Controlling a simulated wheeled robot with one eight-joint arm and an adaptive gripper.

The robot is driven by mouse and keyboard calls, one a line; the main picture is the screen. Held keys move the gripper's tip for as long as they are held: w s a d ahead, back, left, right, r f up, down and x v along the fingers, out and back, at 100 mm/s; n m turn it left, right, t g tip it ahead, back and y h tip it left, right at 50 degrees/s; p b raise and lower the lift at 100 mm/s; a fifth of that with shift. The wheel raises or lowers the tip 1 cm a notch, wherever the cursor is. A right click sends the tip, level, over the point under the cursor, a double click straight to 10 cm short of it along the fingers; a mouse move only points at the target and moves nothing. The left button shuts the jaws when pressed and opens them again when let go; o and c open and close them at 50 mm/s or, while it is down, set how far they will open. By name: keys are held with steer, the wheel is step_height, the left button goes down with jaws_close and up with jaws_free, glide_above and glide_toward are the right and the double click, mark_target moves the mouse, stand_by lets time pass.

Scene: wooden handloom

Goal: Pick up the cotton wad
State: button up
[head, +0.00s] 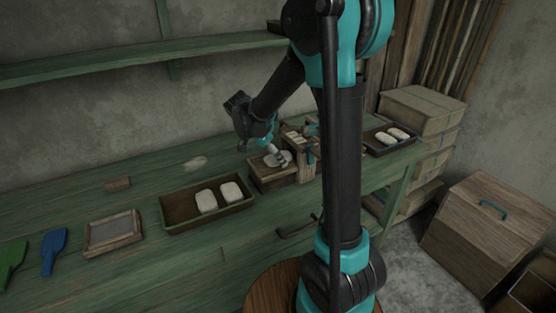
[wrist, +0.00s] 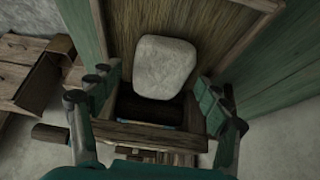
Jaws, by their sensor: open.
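A pale, rounded cotton wad (wrist: 165,67) lies between the spread fingers of my gripper (wrist: 160,82) in the wrist view. Part of its near side borders a dark gap. In the head view a pale wad (head: 285,157) sits on top of a small wooden box-like device (head: 270,180) on the green bench. My gripper (head: 279,153) points down at it from above and partly covers it. My gripper is open, with a finger on either side of the wad. I cannot tell whether a finger touches it.
A dark tray (head: 180,222) with two pale wads stands left of the device. A second tray (head: 372,149) with pale wads is at the right. A framed board (head: 112,232), a blue paddle (head: 53,252) and a green paddle (head: 12,262) lie on the left bench. A shelf (head: 130,63) runs above.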

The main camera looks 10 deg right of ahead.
steer(key=shift+c, duration=0.5)
steer(key=c, duration=0.8)
